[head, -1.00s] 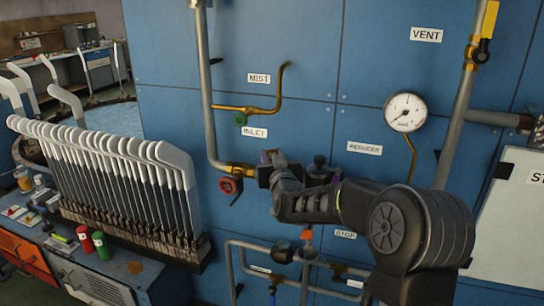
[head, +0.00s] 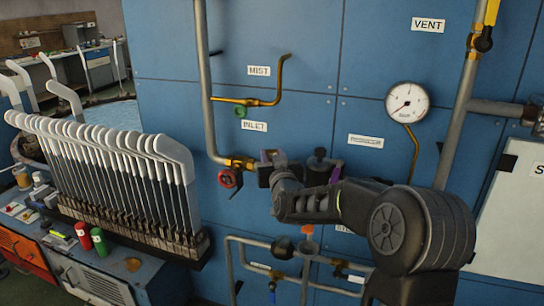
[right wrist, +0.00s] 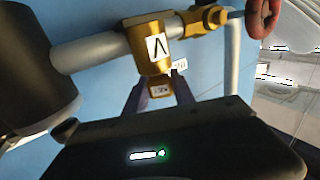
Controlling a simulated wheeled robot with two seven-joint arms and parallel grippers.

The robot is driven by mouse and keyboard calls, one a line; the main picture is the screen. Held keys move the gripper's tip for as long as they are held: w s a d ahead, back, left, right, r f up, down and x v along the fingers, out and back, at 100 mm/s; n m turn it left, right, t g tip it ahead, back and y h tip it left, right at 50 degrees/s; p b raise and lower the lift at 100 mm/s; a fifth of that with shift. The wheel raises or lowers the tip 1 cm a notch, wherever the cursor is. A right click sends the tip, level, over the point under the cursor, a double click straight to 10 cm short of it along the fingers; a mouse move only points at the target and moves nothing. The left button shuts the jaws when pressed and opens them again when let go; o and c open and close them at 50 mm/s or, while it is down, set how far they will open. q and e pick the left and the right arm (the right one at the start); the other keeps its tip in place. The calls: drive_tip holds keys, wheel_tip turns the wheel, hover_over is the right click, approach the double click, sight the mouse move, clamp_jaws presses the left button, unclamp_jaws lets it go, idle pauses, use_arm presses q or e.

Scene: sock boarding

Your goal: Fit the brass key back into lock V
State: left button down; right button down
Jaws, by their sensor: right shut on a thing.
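In the right wrist view, the brass lock body (right wrist: 150,40) sits on a grey pipe and carries a white label whose V appears upside down. A small brass piece with a pale lettered plate, apparently the key (right wrist: 158,89), is just below the lock body, between the fingers of my right gripper (right wrist: 157,95). The gripper is shut on it. I cannot tell whether the key touches the lock or is inside it. In the head view my right gripper (head: 268,168) is at the panel beside the red handwheel, and the key is hidden there. My left gripper is not in view.
The red handwheel (head: 229,178) and brass fitting stand just left of the gripper. The gauge (head: 407,104) is at upper right, with lower pipes (head: 262,242) beneath the arm. A rack of white sock boards (head: 125,165) stands on the left bench.

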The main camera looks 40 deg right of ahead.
drive_tip(key=shift+f, duration=0.15)
drive_tip(key=c, duration=1)
unclamp_jaws()
drive_tip(key=shift+o, duration=0.2)
drive_tip(key=b+v, duration=0.1)
drive_tip(key=v, duration=0.7)
drive_tip(key=shift+w, duration=0.1)
